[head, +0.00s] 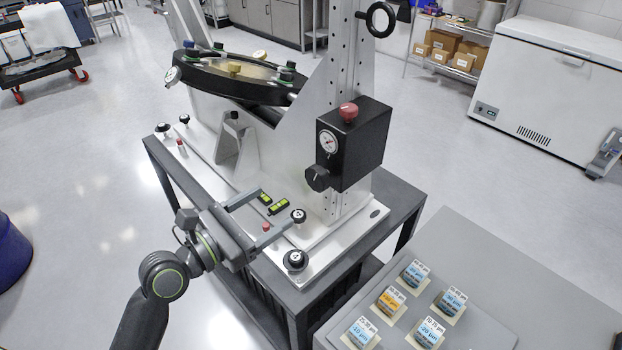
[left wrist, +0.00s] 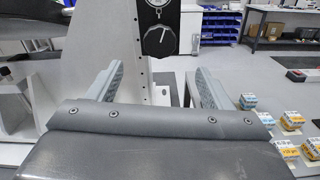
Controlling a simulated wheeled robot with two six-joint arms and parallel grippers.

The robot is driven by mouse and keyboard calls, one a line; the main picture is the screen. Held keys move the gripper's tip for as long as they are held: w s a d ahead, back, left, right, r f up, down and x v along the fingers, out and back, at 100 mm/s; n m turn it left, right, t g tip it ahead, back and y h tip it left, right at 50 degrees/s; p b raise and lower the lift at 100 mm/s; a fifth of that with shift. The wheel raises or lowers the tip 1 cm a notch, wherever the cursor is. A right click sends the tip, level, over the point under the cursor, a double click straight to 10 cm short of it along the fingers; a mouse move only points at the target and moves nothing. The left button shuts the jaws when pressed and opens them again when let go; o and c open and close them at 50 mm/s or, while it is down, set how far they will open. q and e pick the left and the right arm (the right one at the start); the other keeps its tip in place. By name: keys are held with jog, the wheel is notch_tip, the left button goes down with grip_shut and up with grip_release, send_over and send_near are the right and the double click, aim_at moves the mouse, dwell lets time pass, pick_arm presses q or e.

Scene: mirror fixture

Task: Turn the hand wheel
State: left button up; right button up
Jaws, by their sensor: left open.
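A black ring-shaped hand wheel (head: 381,19) sits high on the right side of the mirror fixture's grey upright. Lower on the upright is a black box (head: 362,146) with a white dial, a red knob (head: 348,112) on top and a black round knob (head: 317,179) on its side. The black knob also shows in the left wrist view (left wrist: 159,41), beyond the fingers. My left gripper (head: 278,206) is open with nothing between its fingers. It is over the front edge of the fixture base, below and left of the box. My right gripper is not in view.
The round mirror (head: 235,78) in its black ring is at the fixture's left. Black levelling knobs (head: 295,260) and two small green-marked levels (head: 278,206) are on the base near my gripper.

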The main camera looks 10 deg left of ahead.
aim_at(314, 180)
pick_arm(q)
jog(key=p+x, duration=0.1)
jog(key=x, duration=1)
jog(key=shift+w+d, duration=0.2)
jog(key=shift+w, duration=0.15)
jog(key=c, duration=1)
jog(key=shift+o, duration=0.2)
jog(key=shift+m, duration=0.3)
